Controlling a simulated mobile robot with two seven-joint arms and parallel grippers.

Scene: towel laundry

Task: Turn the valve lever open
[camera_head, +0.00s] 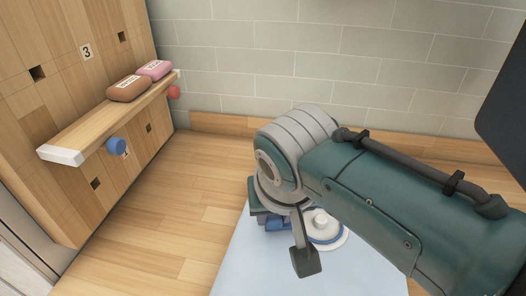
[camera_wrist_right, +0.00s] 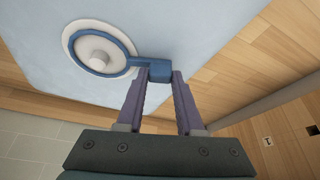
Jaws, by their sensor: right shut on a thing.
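In the right wrist view, the valve is a round white disc (camera_wrist_right: 70,36) with a blue ring around its white hub (camera_wrist_right: 98,46). A blue lever (camera_wrist_right: 158,70) runs from the ring to the right and ends in a block. My right gripper (camera_wrist_right: 160,75) has its two purple fingers on either side of that block, shut on it. In the head view, the white valve disc (camera_head: 338,241) shows below my right wrist, which covers part of it. A blue lever part (camera_head: 274,225) shows to its left. My left gripper is in neither view.
The valve sits on a pale blue panel (camera_head: 240,270) above a wooden floor (camera_head: 150,235). At the left, a wooden wall carries a shelf (camera_head: 85,135) with a brown bar (camera_head: 128,88) and a pink bar (camera_head: 155,69), plus blue (camera_head: 116,146) and red (camera_head: 173,92) knobs. A tiled wall stands behind.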

